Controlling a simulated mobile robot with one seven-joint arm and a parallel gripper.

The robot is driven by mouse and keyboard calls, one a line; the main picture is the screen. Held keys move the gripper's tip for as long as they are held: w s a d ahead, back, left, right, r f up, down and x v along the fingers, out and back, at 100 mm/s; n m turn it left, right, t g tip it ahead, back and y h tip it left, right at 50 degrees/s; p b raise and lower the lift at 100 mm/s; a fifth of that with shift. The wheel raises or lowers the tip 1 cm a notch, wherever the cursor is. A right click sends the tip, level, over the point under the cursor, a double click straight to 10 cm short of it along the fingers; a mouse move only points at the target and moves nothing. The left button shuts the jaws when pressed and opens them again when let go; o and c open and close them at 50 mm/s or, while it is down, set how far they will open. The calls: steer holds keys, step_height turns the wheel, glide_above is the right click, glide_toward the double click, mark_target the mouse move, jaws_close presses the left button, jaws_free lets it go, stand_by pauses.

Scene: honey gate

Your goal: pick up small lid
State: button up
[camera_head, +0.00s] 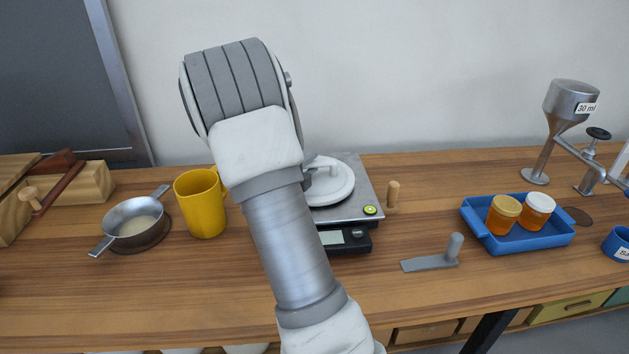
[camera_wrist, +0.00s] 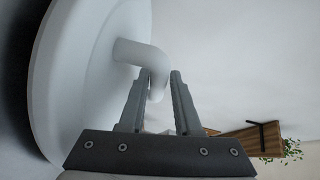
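A white round lid (camera_head: 338,190) with a bent handle lies on the scale (camera_head: 372,196), partly hidden behind my arm in the head view. In the wrist view the lid (camera_wrist: 85,60) fills the left side, close up. Its bent handle (camera_wrist: 130,50) reaches in between the fingers of my gripper (camera_wrist: 161,76). The fingers stand apart on either side of the handle's end. The handle is close to the left finger, and a narrow gap shows on the right. My gripper is mostly hidden behind my arm in the head view.
A yellow mug (camera_head: 200,205) and a metal pan (camera_head: 135,222) stand left of my arm. A blue tray (camera_head: 540,242) with two jars, a grey piece with an upright handle (camera_head: 432,262) and a metal funnel (camera_head: 570,100) are on the right. The front table middle is mostly clear.

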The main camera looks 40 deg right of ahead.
mark_target(319, 170)
steer(key=x, duration=0.3)
steer(key=shift+s+d+f+b, duration=0.15)
steer(key=shift+d+f+b, duration=0.05)
steer(key=shift+d+b, duration=0.25)
steer(key=shift+d, duration=0.2)
steer(key=shift+c, duration=0.4)
jaws_close()
